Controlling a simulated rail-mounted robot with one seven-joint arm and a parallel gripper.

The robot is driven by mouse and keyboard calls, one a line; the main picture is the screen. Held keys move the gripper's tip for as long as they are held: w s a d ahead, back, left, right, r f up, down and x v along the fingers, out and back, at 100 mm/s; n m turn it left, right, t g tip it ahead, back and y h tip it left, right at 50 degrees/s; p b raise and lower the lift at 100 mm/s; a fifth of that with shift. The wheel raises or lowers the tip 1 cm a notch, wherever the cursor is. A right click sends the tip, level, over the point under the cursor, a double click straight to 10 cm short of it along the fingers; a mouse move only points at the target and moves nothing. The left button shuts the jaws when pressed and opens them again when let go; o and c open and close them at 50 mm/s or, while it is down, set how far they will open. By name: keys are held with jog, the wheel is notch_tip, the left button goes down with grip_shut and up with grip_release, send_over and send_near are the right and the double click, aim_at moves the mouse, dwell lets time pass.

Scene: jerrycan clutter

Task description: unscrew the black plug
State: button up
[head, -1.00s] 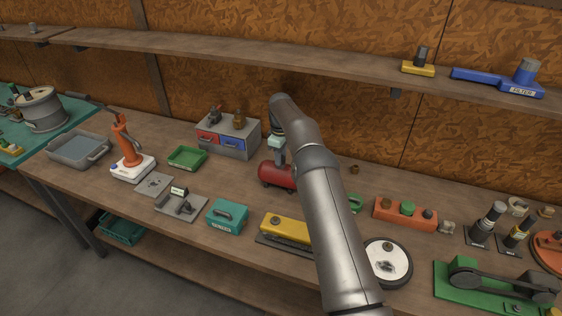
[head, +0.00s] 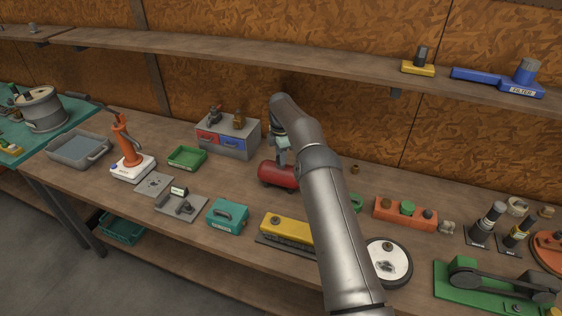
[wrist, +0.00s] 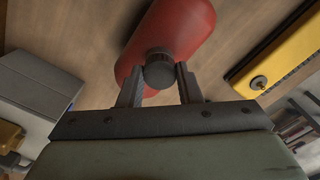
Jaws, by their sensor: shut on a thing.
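The tank also shows in the head view (head: 278,174), lying on the bench in front of the arm. My gripper (wrist: 159,80) has one finger on each side of the plug and is shut on it. The plug sits against the tank. In the head view my arm hides the plug and the fingers.
A grey cabinet (head: 240,128) with red and blue drawers stands left of the tank. A yellow box (head: 285,229) is in front, and a teal case (head: 228,215) front left. An orange block (head: 405,214) lies right. A shelf (head: 300,63) runs above.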

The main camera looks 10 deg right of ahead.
jog(key=n, duration=0.5)
dwell(0.3)
jog(key=o, duration=0.7)
jog(key=shift+c, duration=0.2)
jog(key=shift+r, duration=0.15)
jog(key=shift+r, duration=1.4)
jog(key=o, duration=0.6)
jog(key=shift+c, duration=0.2)
jog(key=c, duration=0.5)
